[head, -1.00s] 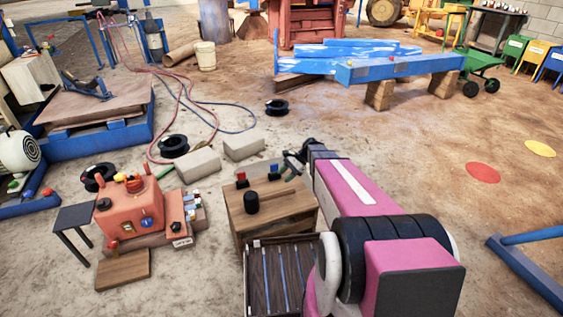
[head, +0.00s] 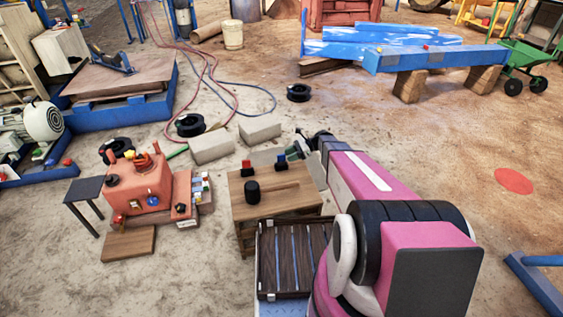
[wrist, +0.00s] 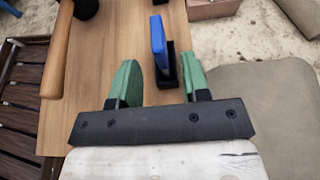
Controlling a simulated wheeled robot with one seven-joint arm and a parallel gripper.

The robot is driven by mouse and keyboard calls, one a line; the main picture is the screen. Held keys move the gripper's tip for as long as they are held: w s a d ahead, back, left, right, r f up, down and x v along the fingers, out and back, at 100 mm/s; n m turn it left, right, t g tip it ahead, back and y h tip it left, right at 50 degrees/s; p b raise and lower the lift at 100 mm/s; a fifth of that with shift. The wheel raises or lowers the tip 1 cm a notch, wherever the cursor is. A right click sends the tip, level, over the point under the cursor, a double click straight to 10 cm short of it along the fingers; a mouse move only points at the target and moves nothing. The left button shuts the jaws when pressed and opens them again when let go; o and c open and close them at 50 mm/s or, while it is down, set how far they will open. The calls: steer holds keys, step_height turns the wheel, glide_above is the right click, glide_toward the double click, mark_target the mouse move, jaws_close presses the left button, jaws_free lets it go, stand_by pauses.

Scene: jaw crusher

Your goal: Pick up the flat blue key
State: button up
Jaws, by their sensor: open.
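The flat blue key (wrist: 158,40) stands upright in a black holder (wrist: 168,72) on the wooden table in the wrist view. It also shows in the head view (head: 281,161), beside a red key (head: 247,169) in a similar holder. My gripper (wrist: 160,68) is open, with green fingers left and right of the key's line. The key and holder appear between and slightly beyond the fingers, nearer the right one. I see no contact with the key. In the head view my arm partly hides the gripper.
The wooden table (head: 236,211) carries a black knob (head: 252,191) and a wooden rod (wrist: 60,48). A dark slatted crate (head: 291,262) stands in front of it. An orange machine (head: 143,186) is at left. Pale blocks (head: 211,147) lie behind the table.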

mark_target(281, 161)
steer(key=shift+f+x, duration=0.2)
steer(key=shift+x, duration=1.1)
steer(key=shift+f+x, duration=0.2)
steer(key=shift+x, duration=1.15)
steer(key=shift+d, duration=0.15)
jaws_close()
